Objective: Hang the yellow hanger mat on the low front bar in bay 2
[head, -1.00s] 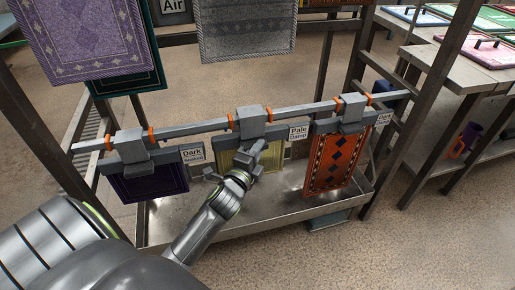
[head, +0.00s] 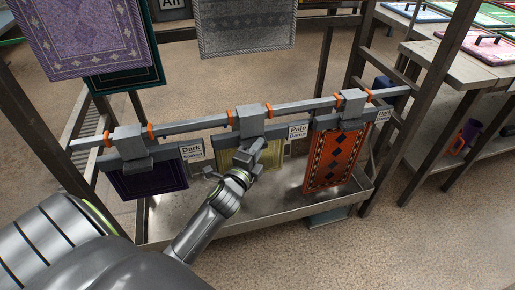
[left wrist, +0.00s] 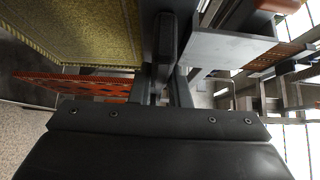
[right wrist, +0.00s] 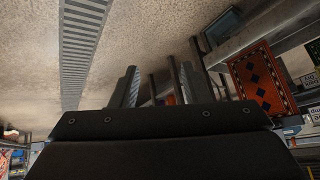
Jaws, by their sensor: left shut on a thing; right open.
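The yellow hanger mat (head: 262,155) hangs at the middle of the low front bar (head: 200,124), between two orange markers, under a grey hanger block (head: 251,121). My left gripper (head: 245,160) is in front of it and shut on its hanger; the fingers partly cover the mat. In the left wrist view the yellow mat (left wrist: 75,30) fills the upper left, beside the gripper fingers (left wrist: 168,85). Whether the hanger rests fully on the bar cannot be told. My right gripper (right wrist: 155,85) is open and empty in the right wrist view.
A dark purple mat (head: 148,178) hangs to the left and an orange patterned mat (head: 333,160) to the right on the same bar. Label cards (head: 298,132) sit between them. A metal tray (head: 285,210) lies below.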

